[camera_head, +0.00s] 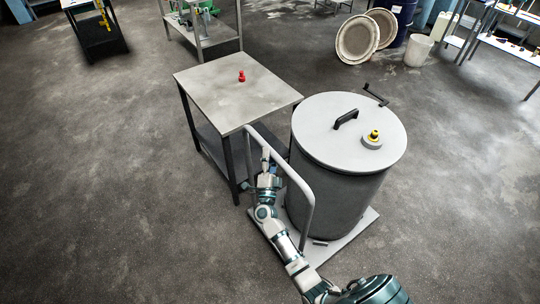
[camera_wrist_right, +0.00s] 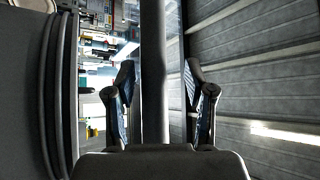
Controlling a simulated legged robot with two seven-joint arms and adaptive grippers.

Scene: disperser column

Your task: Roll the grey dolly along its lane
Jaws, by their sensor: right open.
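The grey dolly (camera_head: 352,236) is a low flat platform on the floor with an upright tubular push handle (camera_head: 292,172) at its left side. A large grey drum (camera_head: 335,200) with a pale lid stands on it. My right arm reaches in from the bottom, and my right gripper (camera_head: 265,158) is at the handle. In the right wrist view, the open fingers (camera_wrist_right: 160,105) stand on either side of a dark upright bar (camera_wrist_right: 153,50), with gaps showing beside it. Contact cannot be told. My left gripper is out of view. No lane marking is clear.
A metal table (camera_head: 225,85) with a red knob-like piece (camera_head: 241,76) stands close beside the dolly's upper left. Shelves (camera_head: 205,35), a blue barrel (camera_head: 400,15) and a white bucket (camera_head: 418,50) are at the back. The floor to the left and right is open.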

